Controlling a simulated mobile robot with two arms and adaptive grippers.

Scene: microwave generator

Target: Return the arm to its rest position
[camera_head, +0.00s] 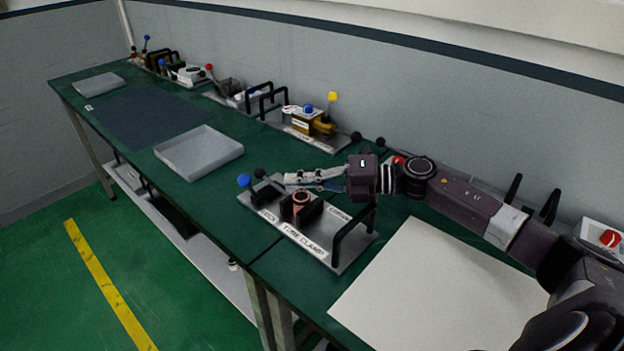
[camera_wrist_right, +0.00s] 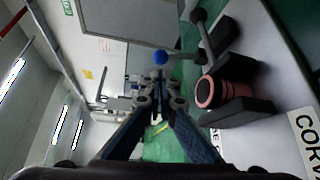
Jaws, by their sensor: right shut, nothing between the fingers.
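My right arm (camera_head: 465,203) reaches in from the right in the head view. My right gripper (camera_head: 290,179) is shut and empty, above the tube clamp fixture (camera_head: 337,257) on the green table. In the right wrist view its fingers (camera_wrist_right: 158,88) come together with nothing between them. The fixture has a blue-knobbed lever (camera_head: 244,181), a black-knobbed lever and a black handle. A copper-coloured ring part (camera_head: 301,196) sits in its black clamp; it also shows in the right wrist view (camera_wrist_right: 207,92), beside the fingers. My left gripper is not in view.
A white sheet (camera_head: 440,290) lies on the near table. A grey tray (camera_head: 198,153) and a dark mat (camera_head: 148,115) lie farther left. Several fixtures line the wall, including one with a yellow knob (camera_head: 333,97). A red button (camera_head: 610,238) is at the right.

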